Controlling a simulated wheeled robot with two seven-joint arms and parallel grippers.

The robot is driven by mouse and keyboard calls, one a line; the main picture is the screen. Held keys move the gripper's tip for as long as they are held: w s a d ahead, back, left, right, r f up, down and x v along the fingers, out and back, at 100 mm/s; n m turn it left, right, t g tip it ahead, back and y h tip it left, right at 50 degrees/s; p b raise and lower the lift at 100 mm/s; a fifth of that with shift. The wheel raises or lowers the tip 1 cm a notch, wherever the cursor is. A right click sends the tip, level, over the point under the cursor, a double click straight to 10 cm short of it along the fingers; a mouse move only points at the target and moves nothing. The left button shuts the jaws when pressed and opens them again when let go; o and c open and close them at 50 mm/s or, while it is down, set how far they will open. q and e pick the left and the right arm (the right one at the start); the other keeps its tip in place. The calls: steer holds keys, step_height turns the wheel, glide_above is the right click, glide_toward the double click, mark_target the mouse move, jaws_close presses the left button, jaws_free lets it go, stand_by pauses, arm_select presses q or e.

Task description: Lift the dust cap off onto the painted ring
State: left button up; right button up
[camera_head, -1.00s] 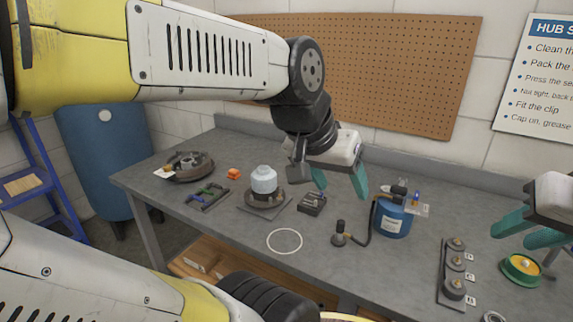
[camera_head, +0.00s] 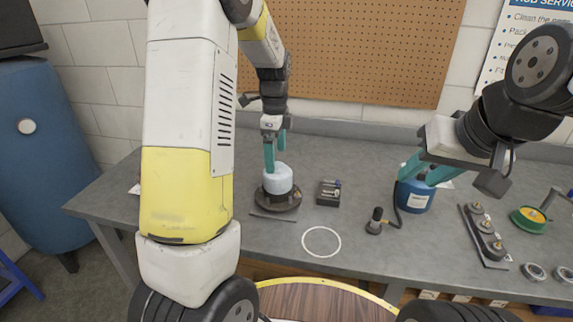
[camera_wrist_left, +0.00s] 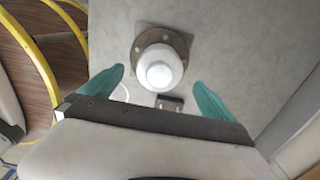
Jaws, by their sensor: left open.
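The pale blue-white dust cap (camera_head: 278,180) sits on the dark round hub (camera_head: 281,203) on the bench. In the left wrist view the cap (camera_wrist_left: 159,67) shows ahead of the fingers, roughly midway between them. My left gripper (camera_head: 275,150) is open above the cap, pointing down, with nothing in it; its nearer finger overlaps the cap in the head view, so contact cannot be told. The painted ring (camera_head: 321,227) is an empty white circle on the bench, right and nearer than the hub. My right gripper (camera_head: 427,171) is open, in front of the blue canister.
A small black block (camera_head: 328,193) stands right of the hub. The blue canister (camera_head: 415,198) has a hose to a dark fitting (camera_head: 376,222). A tray of parts (camera_head: 484,236) and a green-yellow reel (camera_head: 529,219) are farther right. Bench around the ring is clear.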

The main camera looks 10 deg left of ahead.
mark_target(278, 165)
arm_select(q)
steer(key=f, duration=0.7)
steer(key=shift+d+f, duration=0.2)
steer(key=shift+c, duration=0.2)
steer(key=c, duration=1.3)
steer(key=shift+r, duration=0.1)
